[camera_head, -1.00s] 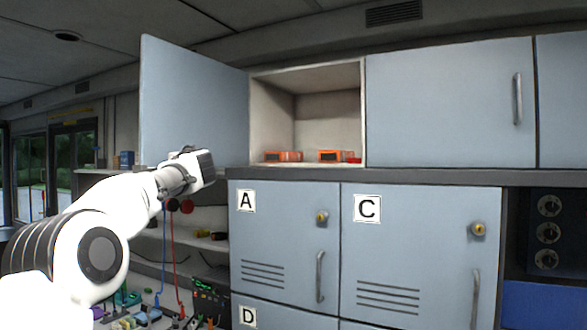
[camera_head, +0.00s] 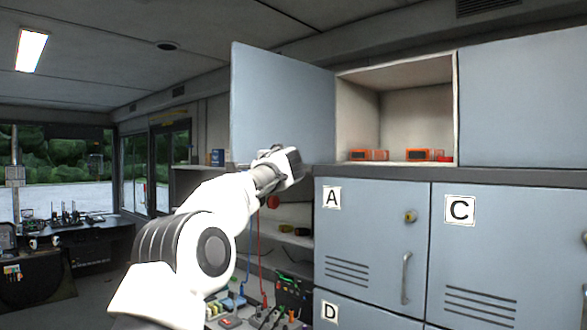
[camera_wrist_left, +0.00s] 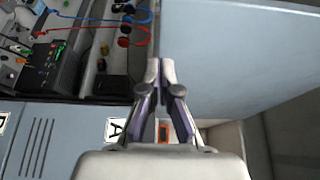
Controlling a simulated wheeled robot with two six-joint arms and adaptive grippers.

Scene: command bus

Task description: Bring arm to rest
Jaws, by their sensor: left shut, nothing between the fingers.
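My left arm (camera_head: 198,245) reaches up in the head view toward the open blue-grey door (camera_head: 282,105) of an upper cabinet. Its wrist end (camera_head: 285,167) is in front of the lower part of that door, and the fingers are not clear there. In the left wrist view my left gripper (camera_wrist_left: 160,70) is shut, with its two fingers together and nothing between them. The door (camera_wrist_left: 225,60) fills the right of that view. My right gripper is in neither view.
The open upper compartment (camera_head: 415,115) holds orange items (camera_head: 368,155). Below are closed lockers marked A (camera_head: 375,240) and C (camera_head: 500,245). Shelves with cables and small devices (camera_head: 290,295) stand beside the arm. A desk (camera_head: 100,238) and windows are at the far left, with open floor before them.

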